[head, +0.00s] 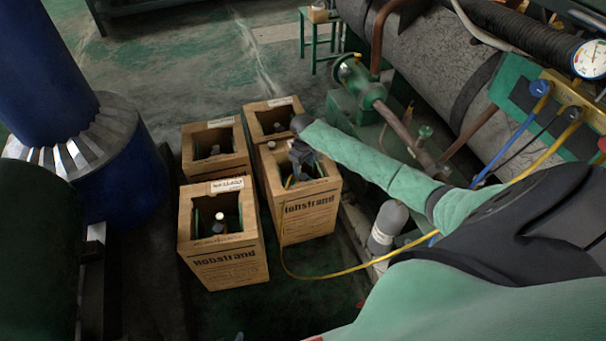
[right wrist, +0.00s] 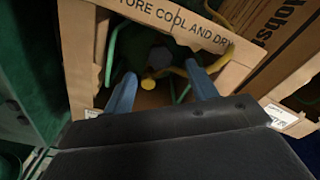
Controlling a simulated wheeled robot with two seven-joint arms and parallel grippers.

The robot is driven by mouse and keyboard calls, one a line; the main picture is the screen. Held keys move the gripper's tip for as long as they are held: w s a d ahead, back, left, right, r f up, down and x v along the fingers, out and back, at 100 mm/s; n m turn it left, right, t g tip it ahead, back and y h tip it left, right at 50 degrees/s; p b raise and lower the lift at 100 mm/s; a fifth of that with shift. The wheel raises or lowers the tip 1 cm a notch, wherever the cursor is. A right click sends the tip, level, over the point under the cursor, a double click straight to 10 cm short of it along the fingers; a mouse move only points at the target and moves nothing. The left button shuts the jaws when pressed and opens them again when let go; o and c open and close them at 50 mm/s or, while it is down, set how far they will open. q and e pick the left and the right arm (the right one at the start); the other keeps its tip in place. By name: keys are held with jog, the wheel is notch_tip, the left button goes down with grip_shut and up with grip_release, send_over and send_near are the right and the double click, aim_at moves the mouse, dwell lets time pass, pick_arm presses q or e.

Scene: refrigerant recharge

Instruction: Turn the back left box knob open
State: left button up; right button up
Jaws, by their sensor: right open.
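The back left box (head: 238,165) is an open cardboard box in the head view. A small pale knob (head: 214,150) shows on the dark cylinder inside it; how far it is turned cannot be told. My right gripper (head: 302,165) is at the opening of the front right box (head: 310,215), not at the back left box. My left gripper is not in view.
The front left box (head: 225,270) and back right box (head: 254,122) stand close by. A yellow hose (head: 335,273) loops from the front right box across the floor. A blue column (head: 115,170) stands left. Pipes and a large tank (head: 430,70) fill the right.

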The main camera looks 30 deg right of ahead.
aim_at(304, 176)
jog(key=shift+f, duration=2.65)
jog(key=c, duration=1)
